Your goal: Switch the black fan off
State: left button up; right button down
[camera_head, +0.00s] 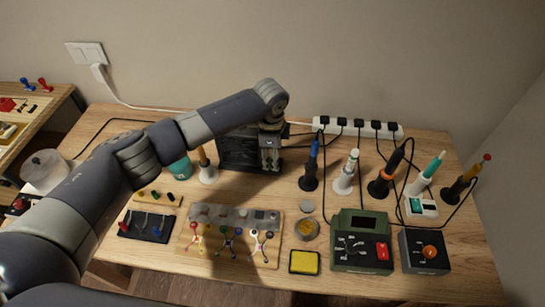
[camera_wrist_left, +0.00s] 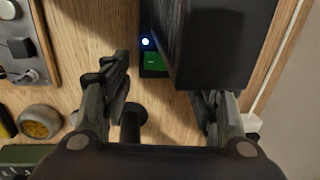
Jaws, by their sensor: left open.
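The black fan (camera_head: 238,152) stands at the back of the table, left of the middle, partly hidden by my left arm. In the left wrist view its dark housing (camera_wrist_left: 220,45) fills the upper middle. A green switch (camera_wrist_left: 153,62) sits on its base beside a lit bluish-white light (camera_wrist_left: 145,41). My left gripper (camera_head: 270,160) points down by the fan's right end. In the left wrist view the gripper (camera_wrist_left: 165,95) is open and empty, with the switch beyond the gap between its fingers. I cannot tell whether a finger touches the fan. My right gripper is not in view.
Several soldering irons in stands, one a blue iron (camera_head: 311,165), line the back right. A white power strip (camera_head: 358,129) lies behind them. A wooden board (camera_head: 230,240) with clips, a yellow sponge (camera_head: 304,262) and a green station (camera_head: 361,240) stand in front.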

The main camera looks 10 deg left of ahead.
pick_arm(q)
jog(key=f, duration=0.3)
jog(key=shift+w, duration=0.2)
jog(key=shift+f, duration=0.25)
jog(key=shift+c, duration=1.3)
jog(key=c, duration=0.8)
jog(key=shift+w+f+g+b, duration=0.15)
jog(key=shift+w+g+b, duration=0.15)
jog(key=shift+b, duration=0.45)
jog(key=shift+g+b, duration=0.3)
jog(key=shift+b, duration=0.1)
jog(key=shift+r, duration=0.2)
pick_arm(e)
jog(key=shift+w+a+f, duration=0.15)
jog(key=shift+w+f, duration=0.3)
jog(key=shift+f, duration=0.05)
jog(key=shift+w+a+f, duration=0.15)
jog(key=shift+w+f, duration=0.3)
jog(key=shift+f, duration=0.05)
